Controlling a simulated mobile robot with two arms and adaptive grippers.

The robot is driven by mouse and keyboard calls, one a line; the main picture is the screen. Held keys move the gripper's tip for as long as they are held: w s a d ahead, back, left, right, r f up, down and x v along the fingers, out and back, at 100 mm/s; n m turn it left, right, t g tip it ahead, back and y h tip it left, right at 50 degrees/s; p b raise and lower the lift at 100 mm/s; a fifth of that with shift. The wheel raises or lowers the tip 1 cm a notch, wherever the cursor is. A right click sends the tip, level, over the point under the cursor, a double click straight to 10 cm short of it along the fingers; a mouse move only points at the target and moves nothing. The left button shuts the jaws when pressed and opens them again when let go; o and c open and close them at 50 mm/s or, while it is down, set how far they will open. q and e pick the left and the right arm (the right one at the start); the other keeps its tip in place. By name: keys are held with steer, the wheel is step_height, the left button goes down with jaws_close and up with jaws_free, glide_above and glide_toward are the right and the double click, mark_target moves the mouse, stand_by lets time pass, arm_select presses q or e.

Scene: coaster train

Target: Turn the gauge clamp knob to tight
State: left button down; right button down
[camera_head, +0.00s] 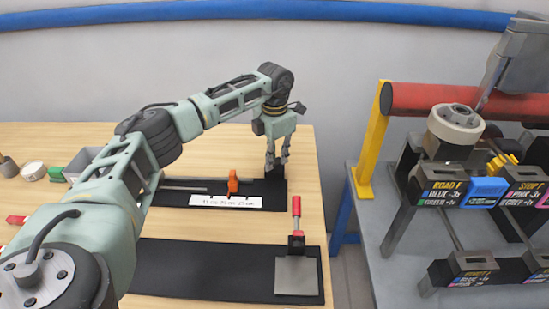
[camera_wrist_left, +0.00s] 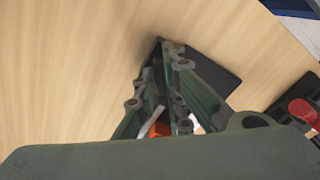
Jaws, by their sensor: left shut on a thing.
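The gauge is a black base (camera_head: 263,203) on the wooden table, with a white marked strip (camera_head: 225,202), a thin rod and an orange slider (camera_head: 233,183). My left gripper (camera_head: 275,168) points down at the right end of this base, its fingers close together. It is shut on what seems to be the gauge clamp knob, which the fingers hide; I cannot tell how the knob is turned. In the left wrist view the fingers (camera_wrist_left: 165,62) reach over the dark base, and part of the orange slider (camera_wrist_left: 160,130) shows below them.
A second black base (camera_head: 190,270) with a grey plate (camera_head: 296,275) and a red-handled clamp (camera_head: 296,212) lies nearer. A grey bench (camera_head: 405,265) at the right holds labelled black blocks, a red bar (camera_head: 430,98) and a yellow post (camera_head: 376,140). Small items lie at the far left.

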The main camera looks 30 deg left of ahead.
mark_target(274, 159)
arm_select(q)
steer(key=shift+r+m, duration=0.1)
steer(key=shift+m, duration=0.7)
steer(key=c, duration=1.8)
jaws_free()
steer(key=shift+c, duration=0.2)
step_height(274, 159, up, 12)
